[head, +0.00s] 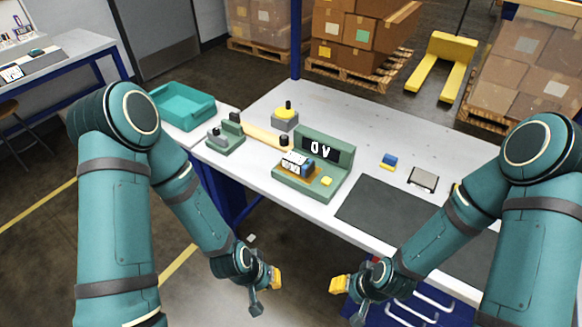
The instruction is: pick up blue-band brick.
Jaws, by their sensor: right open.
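A small brick with a blue top and a yellow lower part (389,161) sits on the white table, right of the green plotter-like fixture and behind the dark mat; I take it as the blue-band brick. My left gripper (274,278) hangs in front of the table, low and empty, far from the brick; its finger gap is too small to read. My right gripper (339,285) is open and empty, also in front of the table edge, nearer to me and lower than the brick. Both have yellow fingertips.
A grey-framed plate (422,179) lies right of the brick. A dark mat (385,211) covers the front. A teal bin (182,106) and a yellow-topped button (286,113) stand further left.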

